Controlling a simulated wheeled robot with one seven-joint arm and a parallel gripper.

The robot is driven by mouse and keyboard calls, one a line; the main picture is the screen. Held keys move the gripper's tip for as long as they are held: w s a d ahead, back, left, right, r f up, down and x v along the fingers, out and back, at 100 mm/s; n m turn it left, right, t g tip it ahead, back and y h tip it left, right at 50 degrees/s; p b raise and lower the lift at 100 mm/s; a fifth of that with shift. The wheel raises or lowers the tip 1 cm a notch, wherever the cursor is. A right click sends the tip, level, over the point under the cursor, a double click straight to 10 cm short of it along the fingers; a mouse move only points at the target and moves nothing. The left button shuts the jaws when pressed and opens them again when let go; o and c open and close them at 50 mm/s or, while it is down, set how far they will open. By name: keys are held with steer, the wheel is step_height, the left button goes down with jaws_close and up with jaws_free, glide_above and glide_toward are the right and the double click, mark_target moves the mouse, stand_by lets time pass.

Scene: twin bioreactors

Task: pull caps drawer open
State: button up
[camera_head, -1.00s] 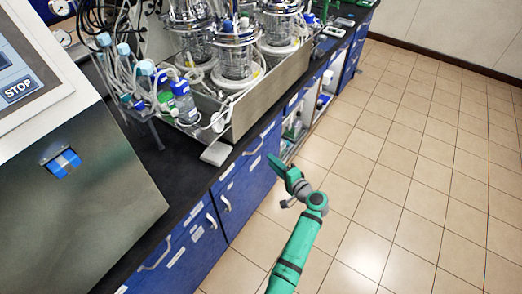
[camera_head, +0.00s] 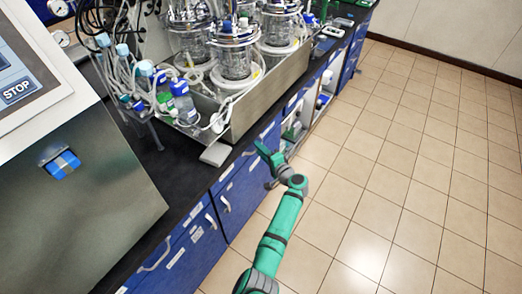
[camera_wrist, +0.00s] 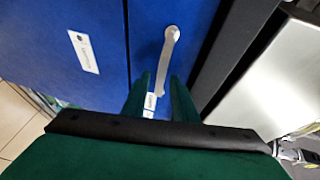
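My gripper (camera_head: 266,152) is in front of the blue drawer fronts under the black bench. In the wrist view its two green fingers (camera_wrist: 160,95) are apart and nothing is held. A blue drawer front (camera_wrist: 146,30) with a silver bar handle (camera_wrist: 168,55) lies straight ahead, and the handle's lower end shows between the fingertips. I cannot tell how far the fingers are from it. A small white label (camera_wrist: 151,101) shows near the fingertips. Label text is too small to read, so I cannot tell which is the caps drawer. The drawers look shut.
Another blue front with a white label (camera_wrist: 83,52) adjoins on the left in the wrist view. Glass reactors (camera_head: 235,55) stand in a metal tray (camera_head: 262,100) on the bench (camera_head: 170,165). A steel machine (camera_head: 90,190) stands at left. The tiled floor (camera_head: 400,190) is clear.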

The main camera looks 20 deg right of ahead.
jaws_close()
stand_by(1.3)
